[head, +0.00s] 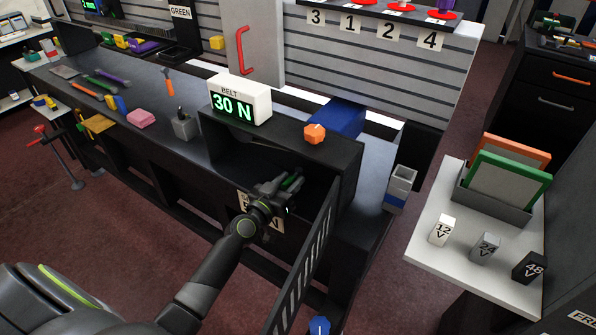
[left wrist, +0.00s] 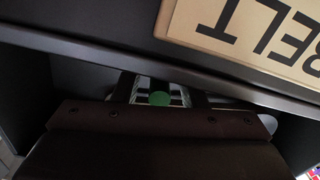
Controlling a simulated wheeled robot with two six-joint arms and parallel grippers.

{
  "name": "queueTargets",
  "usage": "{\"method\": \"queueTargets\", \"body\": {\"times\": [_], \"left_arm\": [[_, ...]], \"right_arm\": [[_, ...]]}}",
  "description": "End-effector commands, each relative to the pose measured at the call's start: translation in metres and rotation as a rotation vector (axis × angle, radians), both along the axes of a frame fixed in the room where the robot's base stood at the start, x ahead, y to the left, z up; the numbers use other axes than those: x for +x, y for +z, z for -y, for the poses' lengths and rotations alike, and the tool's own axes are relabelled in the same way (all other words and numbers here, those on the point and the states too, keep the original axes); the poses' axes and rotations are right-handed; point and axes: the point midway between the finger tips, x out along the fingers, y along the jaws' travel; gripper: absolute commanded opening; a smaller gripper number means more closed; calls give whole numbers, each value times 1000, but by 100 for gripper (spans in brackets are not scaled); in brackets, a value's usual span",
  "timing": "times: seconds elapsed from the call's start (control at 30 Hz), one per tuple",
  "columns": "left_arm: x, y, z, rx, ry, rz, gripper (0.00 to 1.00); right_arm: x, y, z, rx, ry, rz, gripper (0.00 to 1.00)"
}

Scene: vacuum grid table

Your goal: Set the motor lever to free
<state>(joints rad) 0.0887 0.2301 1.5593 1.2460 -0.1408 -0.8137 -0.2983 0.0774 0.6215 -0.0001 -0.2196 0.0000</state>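My left gripper (head: 290,183) reaches from the front into the open black housing under the belt display. In the left wrist view its fingers (left wrist: 160,94) show only in part beyond a dark plate, with a small round green knob (left wrist: 160,98) between them. I cannot tell whether the fingers touch the knob or how far apart they are. No lever marked motor or free can be read; I cannot tell whether the knob belongs to it. My right gripper is out of view.
An orange knob (head: 315,132) sits on the housing top. A slatted black door (head: 310,258) stands open right of my arm. A BELT label (left wrist: 243,26) is close by the gripper. Battery blocks (head: 485,248) stand on the white table.

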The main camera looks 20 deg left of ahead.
Motion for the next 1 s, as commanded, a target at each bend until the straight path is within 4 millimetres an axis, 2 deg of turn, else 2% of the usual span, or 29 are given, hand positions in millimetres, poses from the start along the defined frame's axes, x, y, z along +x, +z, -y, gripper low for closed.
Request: {"method": "queueTargets", "body": {"times": [0.37, 0.4, 0.7, 1.0], "left_arm": [[-1, 0, 0, 1, 0, 0, 39], [-1, 0, 0, 1, 0, 0, 37], [-1, 0, 0, 1, 0, 0, 0], [0, 1, 0, 0, 4, -1, 0]], "right_arm": [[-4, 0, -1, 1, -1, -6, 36], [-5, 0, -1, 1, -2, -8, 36], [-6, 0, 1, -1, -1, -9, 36], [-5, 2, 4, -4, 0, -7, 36]]}}
